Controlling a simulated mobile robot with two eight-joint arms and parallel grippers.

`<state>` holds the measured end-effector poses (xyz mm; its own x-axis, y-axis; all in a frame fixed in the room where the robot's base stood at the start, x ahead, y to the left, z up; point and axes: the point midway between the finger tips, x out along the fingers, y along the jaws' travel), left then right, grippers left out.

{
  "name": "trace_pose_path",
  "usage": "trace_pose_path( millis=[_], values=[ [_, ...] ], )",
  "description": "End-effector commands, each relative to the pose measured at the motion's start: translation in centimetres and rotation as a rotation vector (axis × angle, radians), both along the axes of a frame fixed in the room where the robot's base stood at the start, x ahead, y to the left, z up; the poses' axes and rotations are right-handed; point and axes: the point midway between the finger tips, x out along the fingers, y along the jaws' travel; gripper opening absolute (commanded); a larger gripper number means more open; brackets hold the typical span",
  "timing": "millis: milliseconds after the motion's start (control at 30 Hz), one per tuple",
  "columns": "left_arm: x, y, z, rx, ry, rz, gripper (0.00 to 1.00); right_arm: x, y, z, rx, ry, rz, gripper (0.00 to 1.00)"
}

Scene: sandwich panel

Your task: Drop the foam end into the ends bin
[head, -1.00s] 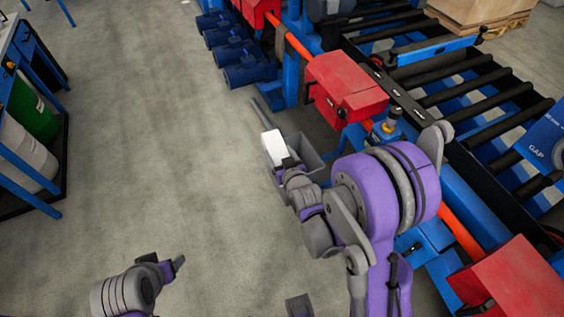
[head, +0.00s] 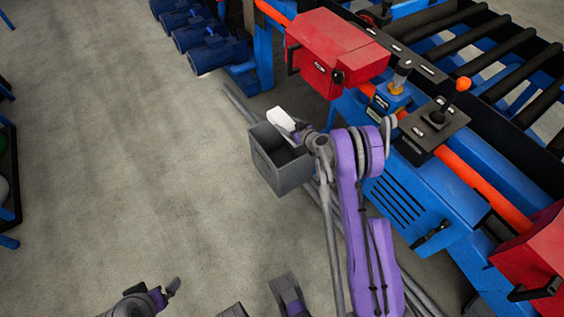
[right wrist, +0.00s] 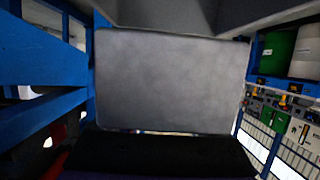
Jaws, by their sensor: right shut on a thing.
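The foam end (head: 281,119) is a small white block held by my right gripper (head: 297,129), which is shut on it. In the head view it is over the far rim of the grey ends bin (head: 290,176), an open-topped box on the floor beside the machine. In the right wrist view the foam end (right wrist: 172,80) fills the middle as a grey-looking block.
The blue machine (head: 440,195) with red boxes (head: 333,52) and black rollers (head: 470,65) stands at the right. Blue motors (head: 214,52) lie at the top left. Thin grey rails run on the floor behind the bin.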

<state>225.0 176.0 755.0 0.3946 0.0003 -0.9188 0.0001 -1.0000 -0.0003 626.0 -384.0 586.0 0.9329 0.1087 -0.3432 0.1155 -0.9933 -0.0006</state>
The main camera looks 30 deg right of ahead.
Motion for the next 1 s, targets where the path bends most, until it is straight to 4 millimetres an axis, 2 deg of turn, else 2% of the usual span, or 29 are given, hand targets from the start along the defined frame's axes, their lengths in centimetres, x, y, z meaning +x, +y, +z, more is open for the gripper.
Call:
trace_pose_path(
  millis=[233,600,933,967,1000],
  values=[
    [0.1,0.0,-1.1,0.000,0.004,0.000,1.00,0.1,-0.2,-1.5,0.001,0.001,0.002,0.19],
    [0.3,0.0,-4.0,0.000,0.014,0.000,1.00,0.1,-0.2,-5.7,0.000,0.001,0.001,0.19],
    [0.3,0.0,-4.1,0.000,0.014,0.000,1.00,0.1,-0.2,-6.0,0.000,0.000,0.001,0.19],
    [0.3,0.0,-4.1,0.000,0.014,0.000,1.00,0.1,-0.2,-6.0,0.000,0.000,0.001,0.76],
    [0.3,0.0,-4.1,0.000,0.014,0.000,1.00,0.1,-0.2,-6.0,0.000,0.000,0.001,0.83]
  ],
)
